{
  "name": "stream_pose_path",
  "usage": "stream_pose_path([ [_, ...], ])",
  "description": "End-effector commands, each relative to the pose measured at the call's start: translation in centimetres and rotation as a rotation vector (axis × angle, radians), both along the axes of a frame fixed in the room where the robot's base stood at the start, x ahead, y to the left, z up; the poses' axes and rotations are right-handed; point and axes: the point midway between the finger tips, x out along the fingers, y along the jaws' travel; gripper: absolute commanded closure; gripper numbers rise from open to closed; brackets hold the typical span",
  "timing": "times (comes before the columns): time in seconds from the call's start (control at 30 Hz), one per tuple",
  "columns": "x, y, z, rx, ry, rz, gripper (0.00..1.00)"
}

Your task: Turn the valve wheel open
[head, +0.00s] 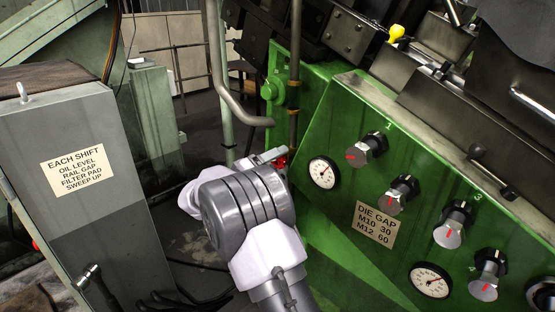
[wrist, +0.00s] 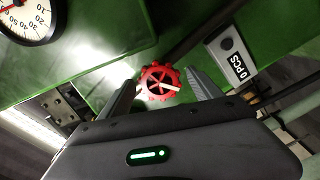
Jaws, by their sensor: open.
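The valve wheel (wrist: 160,85) is a small red spoked handwheel on the green machine side. In the wrist view it lies between and beyond the tips of my gripper (wrist: 160,88), whose two grey fingers are spread open with nothing in them. I cannot tell whether the fingers reach around its rim. In the head view only a bit of red wheel (head: 281,161) shows beside my gripper (head: 268,157), and my arm hides much of that area.
The green machine (head: 330,220) carries dials (head: 323,173) and several knobs (head: 367,149). A grey cabinet (head: 75,190) stands at the left. A bent pipe (head: 232,95) rises behind my arm.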

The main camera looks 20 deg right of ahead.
Motion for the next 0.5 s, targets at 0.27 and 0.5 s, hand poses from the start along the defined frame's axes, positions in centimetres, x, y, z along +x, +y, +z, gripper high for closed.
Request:
stream_pose_path([
  [0.27, -2.8, 8.1, 0.4, -0.001, 0.003, 0.006, 0.26],
  [0.5, -4.9, 13.6, 0.3, 0.000, 0.001, 0.002, 0.26],
])
